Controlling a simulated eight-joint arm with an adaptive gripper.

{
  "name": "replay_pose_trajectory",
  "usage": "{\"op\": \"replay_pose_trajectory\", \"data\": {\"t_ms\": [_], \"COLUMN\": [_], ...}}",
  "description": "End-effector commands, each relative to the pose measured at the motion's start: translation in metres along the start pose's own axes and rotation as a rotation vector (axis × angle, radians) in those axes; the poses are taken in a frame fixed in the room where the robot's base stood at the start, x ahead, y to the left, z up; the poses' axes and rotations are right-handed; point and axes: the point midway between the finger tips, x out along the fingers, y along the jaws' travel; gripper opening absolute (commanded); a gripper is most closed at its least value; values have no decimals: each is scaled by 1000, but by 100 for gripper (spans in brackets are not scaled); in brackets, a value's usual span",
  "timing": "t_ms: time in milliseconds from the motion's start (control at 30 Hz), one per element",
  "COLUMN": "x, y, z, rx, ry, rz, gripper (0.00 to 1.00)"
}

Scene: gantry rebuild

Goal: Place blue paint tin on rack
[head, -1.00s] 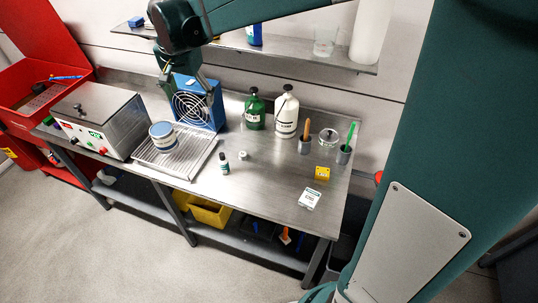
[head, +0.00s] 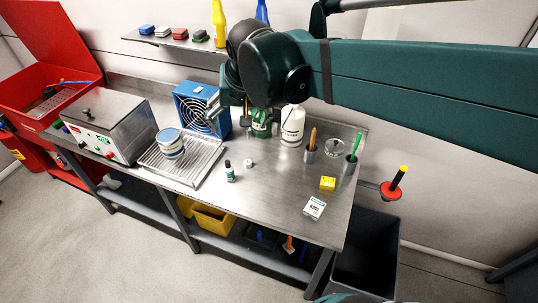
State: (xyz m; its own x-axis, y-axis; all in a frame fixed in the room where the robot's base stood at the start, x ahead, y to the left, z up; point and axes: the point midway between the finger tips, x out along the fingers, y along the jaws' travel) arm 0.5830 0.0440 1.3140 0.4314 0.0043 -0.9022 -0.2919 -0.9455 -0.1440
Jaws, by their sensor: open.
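A round tin with blue and white bands (head: 170,142), which looks like the blue paint tin, stands upright on the slatted metal rack (head: 205,164) on the bench. My gripper (head: 229,114) is open, with nothing seen between its fingers. It is up and to the right of the tin, apart from it, in front of the blue fan unit (head: 188,104). My arm hides part of the back of the bench.
A steel box with a lid (head: 108,125) stands left of the rack. Green and white bottles (head: 292,125), a small dark bottle (head: 230,172), pen cups and a yellow block (head: 327,183) stand to the right. The bench front right is mostly clear. A wall shelf (head: 170,43) runs above.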

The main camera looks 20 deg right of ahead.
Motion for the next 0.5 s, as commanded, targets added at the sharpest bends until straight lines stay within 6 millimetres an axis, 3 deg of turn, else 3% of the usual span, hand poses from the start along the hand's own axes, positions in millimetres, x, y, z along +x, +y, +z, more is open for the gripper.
{"op": "replay_pose_trajectory", "data": {"t_ms": [500], "x": [-18], "y": [57], "z": [77], "rx": [-188], "ry": [97], "rz": [-26], "gripper": [76]}}
